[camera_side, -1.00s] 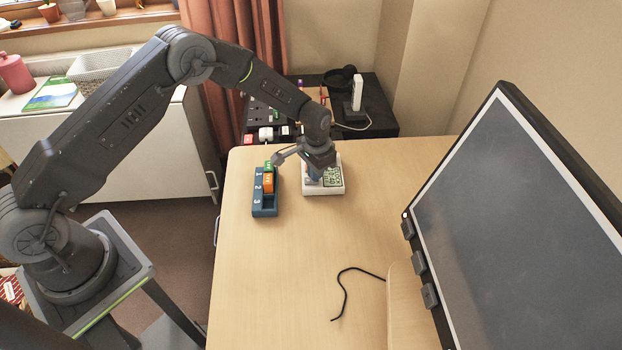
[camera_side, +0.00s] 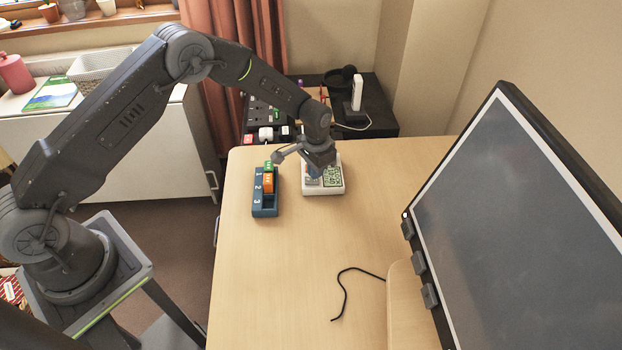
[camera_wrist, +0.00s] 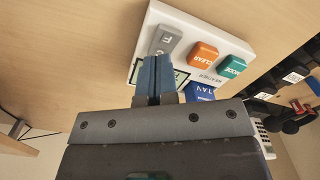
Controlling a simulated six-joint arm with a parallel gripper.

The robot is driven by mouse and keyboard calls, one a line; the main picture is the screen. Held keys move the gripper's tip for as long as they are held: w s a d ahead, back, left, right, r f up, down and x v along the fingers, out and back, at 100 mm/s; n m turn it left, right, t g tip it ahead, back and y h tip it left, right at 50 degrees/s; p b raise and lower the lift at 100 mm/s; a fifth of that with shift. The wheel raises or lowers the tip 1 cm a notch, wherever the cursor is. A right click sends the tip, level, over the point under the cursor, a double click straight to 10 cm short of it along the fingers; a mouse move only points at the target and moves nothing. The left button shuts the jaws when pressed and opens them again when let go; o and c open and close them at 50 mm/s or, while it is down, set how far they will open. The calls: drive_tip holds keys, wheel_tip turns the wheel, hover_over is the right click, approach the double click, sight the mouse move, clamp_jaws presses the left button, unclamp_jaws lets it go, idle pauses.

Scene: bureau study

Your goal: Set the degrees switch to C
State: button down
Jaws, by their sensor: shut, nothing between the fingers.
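A white device (camera_side: 338,188) lies on the desk and shows in both views. In the wrist view its white panel (camera_wrist: 152,19) carries a grey switch (camera_wrist: 165,39) with the letter F readable on it, an orange CLEAR button (camera_wrist: 202,55), a green MODE button (camera_wrist: 234,67) and a blue button (camera_wrist: 200,92) lettered DAY, partly covered by my gripper. My gripper (camera_wrist: 160,58) is shut and empty, its blue fingertips right at the near end of the grey switch. Whether they touch it I cannot tell. In the side view my gripper (camera_side: 313,176) is over the device and hides the switch.
A blue numbered tray (camera_side: 264,211) with green and orange pieces stands just left of the device. A large monitor (camera_side: 530,210) rises at the right. A black cable (camera_side: 343,292) lies on the desk (camera_side: 280,270), whose front area is otherwise clear.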

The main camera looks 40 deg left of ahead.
drive_tip(key=shift+r, duration=2.75)
drive_tip(key=shift+r, duration=0.1)
wheel_tip(320, 180, up, 11)
drive_tip(key=t, duration=0.1)
hover_over(305, 186)
drive_tip(key=s+a+r+n+t, duration=0.1)
drive_tip(key=s+r+t, duration=0.1)
drive_tip(key=s+r, duration=0.85)
drive_tip(key=s+a+r+n+t, duration=0.1)
drive_tip(key=s+r, duration=0.1)
drive_tip(key=s, duration=0.7)
drive_tip(key=s+r+n+t, duration=0.1)
drive_tip(key=s+r, duration=0.2)
drive_tip(key=s, duration=0.6)
drive_tip(key=shift+s+a+r+t, duration=0.15)
drive_tip(key=shift+s+a+t, duration=0.15)
drive_tip(key=shift+s+a, duration=0.1)
